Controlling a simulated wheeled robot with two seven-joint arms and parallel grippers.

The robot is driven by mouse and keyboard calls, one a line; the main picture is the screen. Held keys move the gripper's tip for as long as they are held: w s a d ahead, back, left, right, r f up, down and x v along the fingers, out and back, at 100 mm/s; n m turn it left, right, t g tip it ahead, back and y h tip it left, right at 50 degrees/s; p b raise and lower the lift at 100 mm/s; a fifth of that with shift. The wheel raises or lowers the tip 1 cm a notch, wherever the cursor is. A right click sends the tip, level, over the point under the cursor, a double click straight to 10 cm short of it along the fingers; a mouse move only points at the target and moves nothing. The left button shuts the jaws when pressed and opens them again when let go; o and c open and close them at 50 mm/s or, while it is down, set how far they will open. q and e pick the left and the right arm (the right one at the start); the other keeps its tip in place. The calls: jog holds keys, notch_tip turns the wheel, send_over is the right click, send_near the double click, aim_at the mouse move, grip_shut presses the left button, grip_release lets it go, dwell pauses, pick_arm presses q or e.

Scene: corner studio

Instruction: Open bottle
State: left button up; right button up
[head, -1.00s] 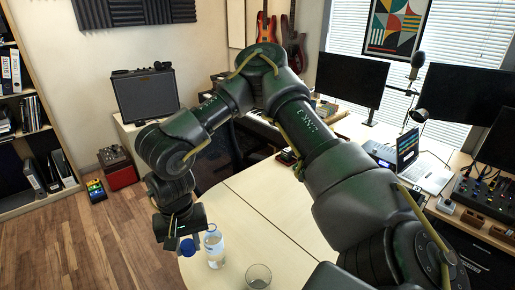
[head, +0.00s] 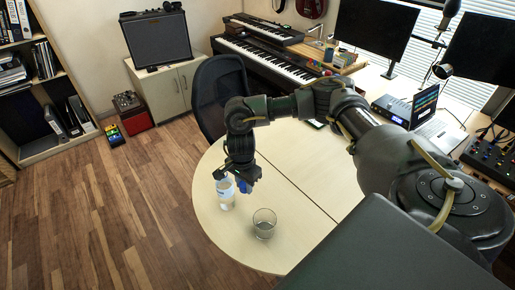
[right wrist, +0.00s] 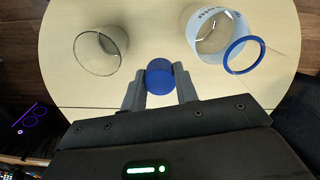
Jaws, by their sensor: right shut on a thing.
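The bottle (head: 225,198) is clear with a white-and-blue label and stands upright near the left edge of the round-ended table. It also shows in the right wrist view (right wrist: 210,42), with a blue ring at its top end and no cap on it. My right gripper (head: 243,184) is just right of the bottle's top in the head view. In the right wrist view its two fingers are shut on the blue cap (right wrist: 160,76), which is apart from the bottle. My left gripper is not in view.
An empty clear glass (head: 264,224) stands on the pale table (head: 300,235), right of the bottle. A dark chair (head: 222,95) is behind the table. A laptop (head: 428,120) and keyboards (head: 270,58) are farther back. The table's middle is clear.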

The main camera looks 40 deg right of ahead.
aim_at(267, 205)
jog(key=s+d+f+m, duration=0.3)
jog(key=d+f, duration=0.1)
jog(key=d, duration=0.4)
notch_tip(267, 205, down, 9)
jog(key=p, duration=0.3)
jog(key=shift+s+a+f, duration=0.15)
jog(key=shift+f, duration=0.4)
jog(key=shift+f+b, duration=0.2)
jog(key=shift+b, duration=0.15)
jog(key=o, duration=1.1)
jog(key=shift+r, duration=0.2)
